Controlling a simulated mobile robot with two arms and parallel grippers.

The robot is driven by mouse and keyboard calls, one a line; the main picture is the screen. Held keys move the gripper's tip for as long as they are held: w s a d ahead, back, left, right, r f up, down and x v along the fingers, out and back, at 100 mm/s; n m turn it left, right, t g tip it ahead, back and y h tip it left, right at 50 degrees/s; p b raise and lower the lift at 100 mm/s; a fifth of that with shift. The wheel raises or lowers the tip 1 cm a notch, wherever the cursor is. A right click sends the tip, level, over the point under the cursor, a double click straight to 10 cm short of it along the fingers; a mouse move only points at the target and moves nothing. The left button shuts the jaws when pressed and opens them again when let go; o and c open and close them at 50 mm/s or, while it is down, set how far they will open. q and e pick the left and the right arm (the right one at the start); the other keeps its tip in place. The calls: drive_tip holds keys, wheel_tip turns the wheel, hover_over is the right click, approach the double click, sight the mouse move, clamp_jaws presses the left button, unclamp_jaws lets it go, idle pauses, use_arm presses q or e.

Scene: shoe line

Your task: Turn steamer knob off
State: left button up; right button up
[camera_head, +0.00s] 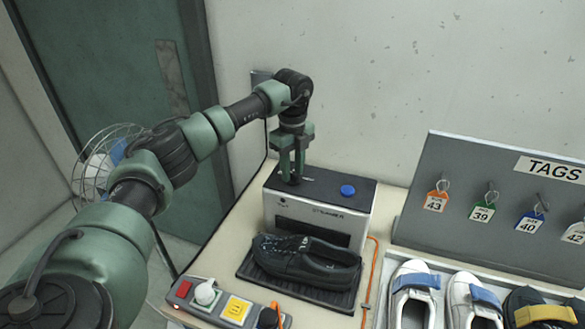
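The steamer (364,209) is a pale box with a dark top and a dark front opening, standing on the bench near the wall. A round blue knob (347,190) sits on its top, to the right. My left gripper (292,178) points straight down at the left part of the steamer's top, left of the blue knob and apart from it. Its two green fingers show a narrow gap. Something small and dark is at the fingertips; I cannot tell whether it is a knob or whether they grip it. My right gripper is out of view.
A black shoe (305,258) lies on a dark tray before the steamer. A control strip (232,308) with a red button, pale knob, yellow square and dark knob is in front. A grey tag board (440,215) and strapped shoes stand right. An orange cable (370,275) runs alongside.

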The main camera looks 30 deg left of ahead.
sight(293, 173)
use_arm(q)
wheel_tip(293, 173, up, 7)
drive_tip(key=shift+f+b, duration=0.15)
drive_tip(key=shift+b, duration=1.05)
drive_tip(key=shift+r, duration=0.55)
